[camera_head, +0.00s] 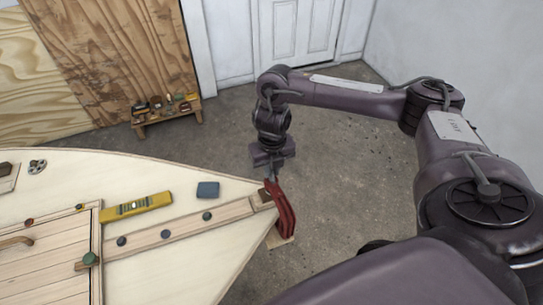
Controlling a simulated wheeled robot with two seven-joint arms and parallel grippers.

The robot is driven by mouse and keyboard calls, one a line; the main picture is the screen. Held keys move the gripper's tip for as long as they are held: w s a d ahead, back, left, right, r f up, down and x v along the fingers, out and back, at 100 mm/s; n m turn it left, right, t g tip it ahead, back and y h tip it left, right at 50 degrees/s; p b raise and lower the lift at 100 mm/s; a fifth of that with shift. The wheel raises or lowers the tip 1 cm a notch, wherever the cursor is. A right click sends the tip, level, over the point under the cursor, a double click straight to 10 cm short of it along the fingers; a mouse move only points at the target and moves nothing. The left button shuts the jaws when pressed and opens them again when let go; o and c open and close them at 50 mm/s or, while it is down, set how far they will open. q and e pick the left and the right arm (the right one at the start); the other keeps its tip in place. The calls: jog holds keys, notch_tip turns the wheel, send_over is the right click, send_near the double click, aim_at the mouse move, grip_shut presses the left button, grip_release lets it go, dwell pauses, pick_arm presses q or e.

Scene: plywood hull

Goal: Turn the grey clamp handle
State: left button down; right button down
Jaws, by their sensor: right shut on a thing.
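A red clamp (282,210) sits at the right tip of the plywood hull (190,255), by the end of a wooden strip. My right gripper (271,178) points down from above and is shut at the top of the clamp, on the grey clamp handle. The handle is small and mostly hidden by the gripper, so its angle cannot be told. My left gripper is not in view.
A yellow level (136,207) and a blue-grey block (208,190) lie on the hull left of the clamp. A wooden strip (180,233) with dark knobs runs toward the clamp. A low bench (166,113) with small items stands behind.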

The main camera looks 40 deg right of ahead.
aim_at(272, 172)
jog(key=n, duration=0.3)
jog(key=shift+n, duration=2.3)
jog(key=c, duration=1.3)
grip_release()
jog(key=shift+s+r+p, duration=0.1)
jog(key=shift+r+p, duration=1.05)
jog(key=shift+r, duration=2.7)
